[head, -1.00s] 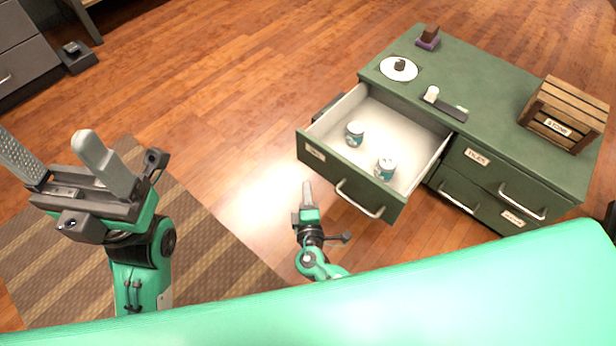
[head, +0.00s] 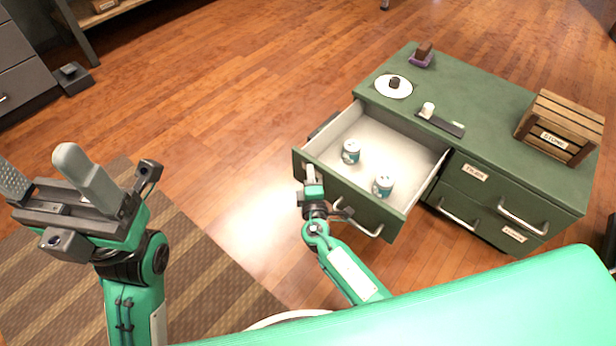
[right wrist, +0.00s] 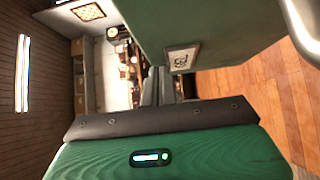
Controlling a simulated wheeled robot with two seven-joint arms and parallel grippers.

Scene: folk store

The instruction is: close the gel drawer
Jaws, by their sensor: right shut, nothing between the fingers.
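The open gel drawer (head: 347,192) sticks out from the left side of the green cabinet (head: 470,130). Two teal-and-white cans (head: 351,152) stand inside it. My right gripper (head: 310,172) is shut and empty, at the left part of the drawer's front, beside the handle (head: 366,229). In the right wrist view the green drawer front (right wrist: 205,30) with its label (right wrist: 181,58) is right beside the fingers (right wrist: 158,86); I cannot tell whether they touch. The gel lettering is not readable. My left gripper (head: 52,170) is open and empty at the far left, away from the cabinet.
A wooden crate (head: 562,123), a white plate (head: 394,87), a dark tray with a white item (head: 440,124) and a purple-based block (head: 422,56) sit on the cabinet top. Other drawers (head: 490,198) show below right. Wooden floor (head: 220,110) is clear on the left.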

